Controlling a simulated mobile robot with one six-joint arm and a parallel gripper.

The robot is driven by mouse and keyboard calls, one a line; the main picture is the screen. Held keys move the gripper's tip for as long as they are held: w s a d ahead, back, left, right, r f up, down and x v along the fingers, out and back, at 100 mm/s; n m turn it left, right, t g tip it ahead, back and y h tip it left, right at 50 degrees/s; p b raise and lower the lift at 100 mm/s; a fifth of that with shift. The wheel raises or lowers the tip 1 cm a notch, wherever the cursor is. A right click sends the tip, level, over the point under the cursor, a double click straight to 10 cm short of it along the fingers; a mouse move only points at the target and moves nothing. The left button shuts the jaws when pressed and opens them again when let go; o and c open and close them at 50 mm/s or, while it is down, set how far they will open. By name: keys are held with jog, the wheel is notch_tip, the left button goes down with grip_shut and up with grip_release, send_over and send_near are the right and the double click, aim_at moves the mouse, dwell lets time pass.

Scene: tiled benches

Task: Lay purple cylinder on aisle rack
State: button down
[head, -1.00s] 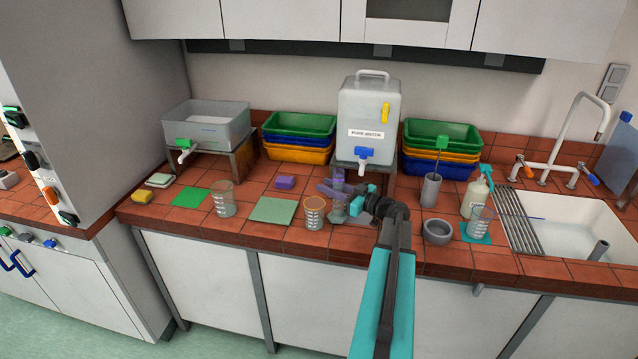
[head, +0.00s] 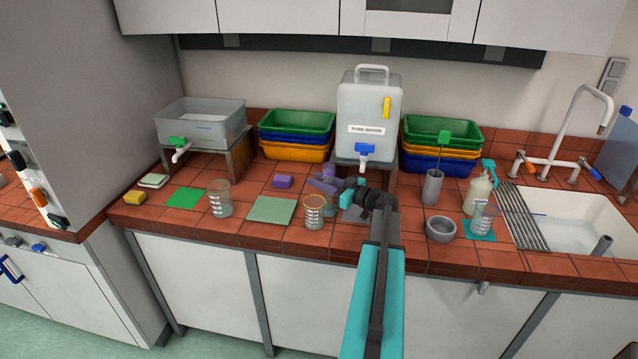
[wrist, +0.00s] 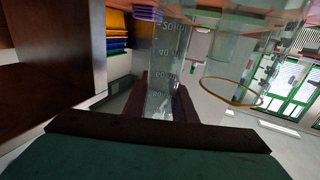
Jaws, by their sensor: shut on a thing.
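My gripper (head: 336,188) is over the bench in front of the white water container, partly hidden by its own arm links. It is shut on the purple cylinder (head: 328,174), a see-through, purple-tinted vessel. I cannot make out an aisle rack for certain in either view.
An orange-rimmed beaker (head: 314,212) stands close in front of the gripper; it also shows in the wrist view (wrist: 230,92). The water container (head: 368,112) is behind. A grey bowl (head: 441,230) and pen-like holder (head: 432,187) stand right. A green mat (head: 271,209) lies left.

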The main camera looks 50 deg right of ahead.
jog(key=shift+s+r, duration=0.1)
jog(key=c, duration=1.5)
grip_release()
jog(key=shift+o, duration=0.2)
jog(key=s+d+b, duration=0.2)
jog(key=s+b, duration=0.1)
jog(key=s, duration=0.9)
jog(key=shift+b, duration=0.4)
